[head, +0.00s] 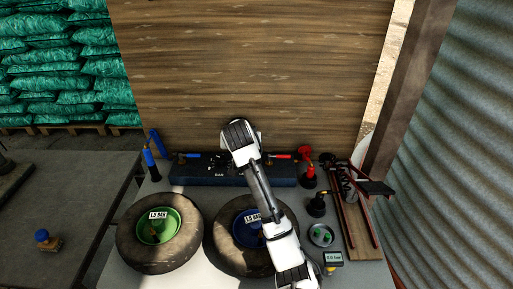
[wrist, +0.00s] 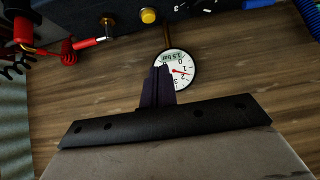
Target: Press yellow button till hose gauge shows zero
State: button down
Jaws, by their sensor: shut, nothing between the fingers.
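The yellow button (wrist: 148,15) is a small round knob on the face of the dark blue box in the wrist view. The hose gauge (wrist: 180,74) is a round white dial with a red needle and a small digital window. The needle lies between the 1 and the 2, away from zero. My gripper (wrist: 160,72) is shut and empty; its fingers overlap the dial's left edge in the picture, and the button is apart from them, higher in the picture. In the head view my arm hides the button and dial, and my fingers cannot be made out.
The blue box (head: 190,177) stands at the back of the bench against a wooden board (head: 250,60). A green-rimmed tyre (head: 130,246) and a blue-rimmed tyre (head: 218,252) lie in front. A red-topped fitting (head: 308,173) and a black one (head: 317,206) stand at right.

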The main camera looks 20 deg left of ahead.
jog(key=shift+w+d+f+h, duration=0.15)
jog(key=shift+d+f+h, duration=0.15)
jog(key=shift+d, duration=0.25)
jog(key=x, duration=0.9)
jog(key=shift+w+a+f, duration=0.1)
jog(key=shift+f, duration=0.1)
notch_tip(320, 180, down, 3)
jog(key=shift+w+b, duration=0.15)
jog(key=shift+b, duration=0.6)
jog(key=shift+f+b, duration=0.6)
jog(key=shift+f, duration=0.05)
